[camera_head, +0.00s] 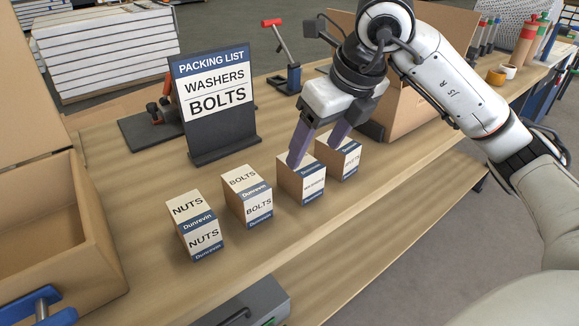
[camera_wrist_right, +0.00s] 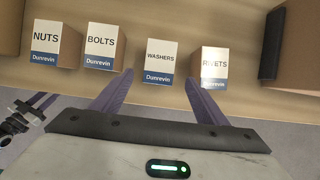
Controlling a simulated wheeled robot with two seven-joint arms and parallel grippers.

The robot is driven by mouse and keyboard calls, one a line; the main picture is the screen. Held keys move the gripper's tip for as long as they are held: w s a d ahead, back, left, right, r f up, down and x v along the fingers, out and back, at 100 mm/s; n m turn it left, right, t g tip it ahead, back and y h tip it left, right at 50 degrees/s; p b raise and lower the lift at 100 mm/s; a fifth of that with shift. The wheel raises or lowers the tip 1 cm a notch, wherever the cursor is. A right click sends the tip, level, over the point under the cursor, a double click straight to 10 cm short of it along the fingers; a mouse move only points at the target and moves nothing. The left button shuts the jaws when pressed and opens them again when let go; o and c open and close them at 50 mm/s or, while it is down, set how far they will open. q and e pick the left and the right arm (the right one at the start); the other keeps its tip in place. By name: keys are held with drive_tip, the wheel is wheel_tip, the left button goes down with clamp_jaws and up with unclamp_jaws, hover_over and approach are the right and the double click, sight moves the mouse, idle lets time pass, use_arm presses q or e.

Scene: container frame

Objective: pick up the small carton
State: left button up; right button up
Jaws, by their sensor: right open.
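Several small cartons stand in a row on the wooden bench. They are the nuts carton (camera_head: 204,240), the bolts carton (camera_head: 258,208), the washers carton (camera_head: 313,190) and the rightmost carton (camera_head: 350,164), which reads RIVETS in the right wrist view (camera_wrist_right: 213,65). My right gripper (camera_head: 314,148) is open and empty over the washers carton. In the right wrist view its fingertips (camera_wrist_right: 159,72) point to either side of the washers carton (camera_wrist_right: 159,60). I cannot tell whether they touch it. My left gripper is not in view.
A packing list sign (camera_head: 213,90) reading WASHERS and BOLTS stands behind the row. An open cardboard box (camera_head: 88,262) is at the left, and another (camera_head: 405,112) is behind my right arm. A red-handled tool (camera_head: 283,50) stands farther back.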

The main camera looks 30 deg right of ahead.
sight(307, 165)
drive_tip(key=x, duration=0.4)
drive_tip(key=shift+s, duration=0.1)
drive_tip(key=shift+w+x, duration=0.1)
drive_tip(key=shift+x, duration=1.45)
drive_tip(key=shift+w+x, duration=0.15)
drive_tip(key=shift+x, duration=1.35)
drive_tip(key=shift+a+r, duration=0.1)
drive_tip(key=shift+c, duration=0.4)
drive_tip(key=c, duration=1.3)
